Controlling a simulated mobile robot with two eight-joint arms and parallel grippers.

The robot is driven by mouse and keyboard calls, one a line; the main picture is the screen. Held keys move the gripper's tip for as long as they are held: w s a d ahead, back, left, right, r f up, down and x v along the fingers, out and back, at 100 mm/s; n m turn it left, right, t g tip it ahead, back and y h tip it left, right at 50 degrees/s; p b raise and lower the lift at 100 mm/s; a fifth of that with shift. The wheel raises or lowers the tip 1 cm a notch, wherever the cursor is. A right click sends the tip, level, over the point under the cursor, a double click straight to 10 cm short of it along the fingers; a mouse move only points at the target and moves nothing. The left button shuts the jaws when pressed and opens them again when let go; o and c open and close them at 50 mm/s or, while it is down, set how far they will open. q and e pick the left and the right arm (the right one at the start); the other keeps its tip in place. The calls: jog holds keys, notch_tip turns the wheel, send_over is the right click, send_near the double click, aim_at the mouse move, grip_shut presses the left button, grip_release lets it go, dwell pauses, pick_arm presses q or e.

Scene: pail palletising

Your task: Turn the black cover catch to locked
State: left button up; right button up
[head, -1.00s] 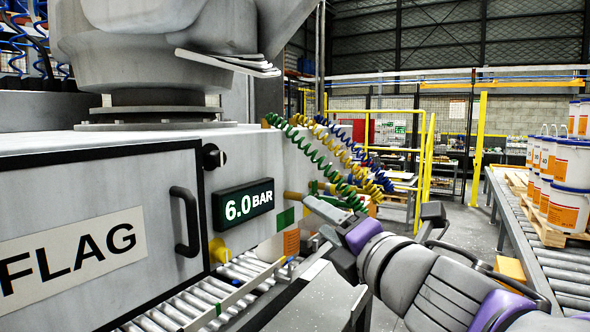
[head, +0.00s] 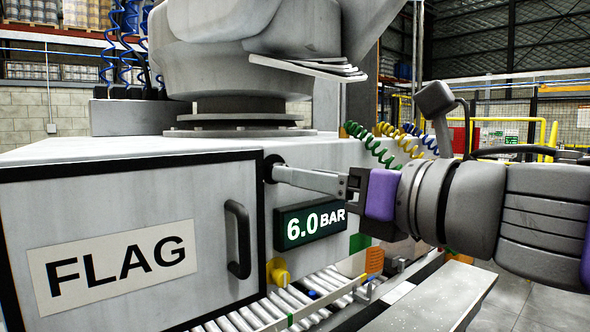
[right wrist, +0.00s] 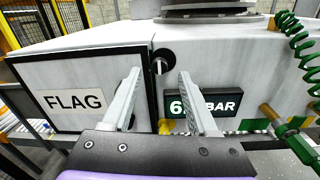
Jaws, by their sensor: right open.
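The black cover catch (head: 269,163) is a small round knob by the upper right corner of the black-framed cover (head: 130,283) marked FLAG. In the head view my right gripper (head: 279,174) is in front of it and partly hides it. In the right wrist view the catch (right wrist: 164,58) lies ahead, between the open fingers (right wrist: 158,76), with a pale, roughly upright mark on its face. The fingers look empty; I cannot tell whether they touch the catch. My left gripper is not in view.
A black handle (head: 238,240) stands out from the cover below the catch. A 6.0 BAR display (head: 310,221) is to the right, with a yellow knob (head: 278,272) below. A roller conveyor (head: 290,304) runs underneath. Coiled hoses (head: 372,143) hang at the right.

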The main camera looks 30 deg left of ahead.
jog(key=shift+x, duration=1.6)
jog(key=shift+c, duration=0.2)
grip_shut()
